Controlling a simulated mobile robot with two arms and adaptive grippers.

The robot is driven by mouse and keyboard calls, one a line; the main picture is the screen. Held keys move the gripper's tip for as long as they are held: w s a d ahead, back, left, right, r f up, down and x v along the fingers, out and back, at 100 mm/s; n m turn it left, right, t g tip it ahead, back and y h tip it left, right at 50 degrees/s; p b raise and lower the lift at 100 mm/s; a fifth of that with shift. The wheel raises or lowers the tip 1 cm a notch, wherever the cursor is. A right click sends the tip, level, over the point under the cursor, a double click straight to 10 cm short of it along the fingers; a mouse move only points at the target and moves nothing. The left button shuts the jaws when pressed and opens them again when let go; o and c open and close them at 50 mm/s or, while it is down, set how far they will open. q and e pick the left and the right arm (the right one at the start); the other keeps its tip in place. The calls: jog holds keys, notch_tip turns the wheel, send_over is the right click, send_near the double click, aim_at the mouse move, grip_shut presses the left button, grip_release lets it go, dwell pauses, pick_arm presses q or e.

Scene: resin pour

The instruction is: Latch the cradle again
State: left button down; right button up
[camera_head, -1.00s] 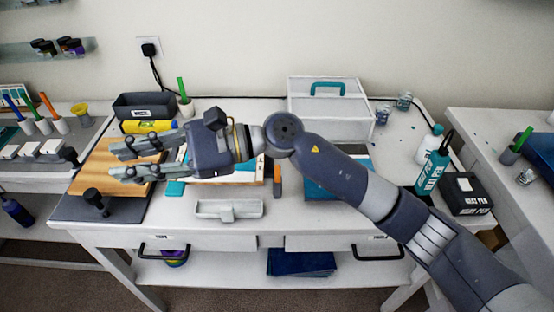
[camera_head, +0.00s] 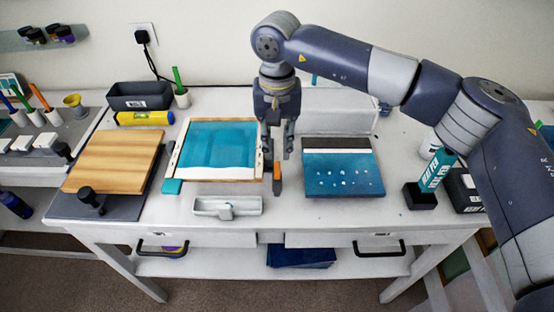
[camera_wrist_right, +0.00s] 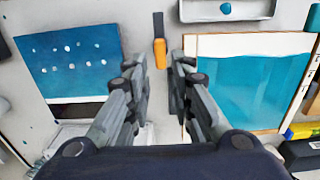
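A wooden board (camera_head: 115,160) lies on a dark base plate (camera_head: 125,208) at the left of the bench; this looks like the cradle. A black knob (camera_head: 90,199) stands at the plate's front left. Whether it is latched, I cannot tell. My right gripper (camera_head: 278,152) points down over the bench middle, right of the framed teal panel, well away from the knob. In the right wrist view the right gripper (camera_wrist_right: 159,85) shows parted fingers with nothing between them. My left gripper is not in view.
An orange-handled tool (camera_head: 277,178) lies just before the right gripper. The framed teal panel (camera_head: 218,148) and a blue dotted panel (camera_head: 343,172) flank it. A white tray (camera_head: 203,206) sits at the front. A teal bottle (camera_head: 437,169) and black block (camera_head: 420,196) stand at right.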

aim_at(277, 166)
notch_tip(277, 166, down, 7)
jog(key=shift+f+p, duration=0.1)
jog(key=shift+p, duration=0.8)
grip_shut()
